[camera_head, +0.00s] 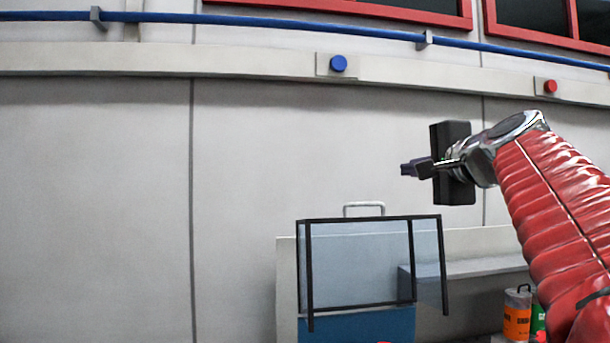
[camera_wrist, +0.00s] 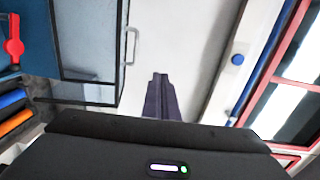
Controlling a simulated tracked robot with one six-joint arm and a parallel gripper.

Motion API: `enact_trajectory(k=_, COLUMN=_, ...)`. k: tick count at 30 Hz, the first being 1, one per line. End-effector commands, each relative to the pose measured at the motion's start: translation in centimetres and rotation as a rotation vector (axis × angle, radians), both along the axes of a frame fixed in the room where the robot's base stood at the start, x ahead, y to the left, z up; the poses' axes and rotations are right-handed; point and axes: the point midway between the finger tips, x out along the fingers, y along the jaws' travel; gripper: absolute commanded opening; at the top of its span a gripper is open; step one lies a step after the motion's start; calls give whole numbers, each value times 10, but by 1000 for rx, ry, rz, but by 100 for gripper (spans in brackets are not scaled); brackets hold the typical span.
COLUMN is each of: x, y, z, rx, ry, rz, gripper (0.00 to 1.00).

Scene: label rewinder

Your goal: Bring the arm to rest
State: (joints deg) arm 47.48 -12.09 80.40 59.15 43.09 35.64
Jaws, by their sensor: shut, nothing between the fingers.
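My gripper (camera_head: 408,169) is at the end of my red-sleeved arm, which reaches in from the right in the head view. It is held in the air, pointing left, above and to the right of the machine's clear guard. In the wrist view my gripper (camera_wrist: 160,78) shows as two dark fingers pressed together, with nothing between them. The clear guard (camera_head: 360,265) has a black frame and a light handle (camera_head: 364,205) on top. The guard (camera_wrist: 88,40) also shows at the upper left of the wrist view. My gripper appears apart from everything around it.
A blue button (camera_head: 338,63) and a red button (camera_head: 550,86) sit on the wall ledge. A blue pipe (camera_head: 270,30) runs above them. Orange (camera_head: 516,318) and green containers stand at lower right. The wall area left of my gripper is clear.

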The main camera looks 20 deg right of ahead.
Motion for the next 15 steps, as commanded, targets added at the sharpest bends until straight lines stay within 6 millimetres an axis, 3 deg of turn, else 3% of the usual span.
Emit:
enact_trajectory(k=11, x=1, y=0, z=0, rx=0, ry=0, rz=0, gripper=0)
enact_trajectory(k=15, x=3, y=8, z=-9, rx=-14, ry=23, rz=13, gripper=0)
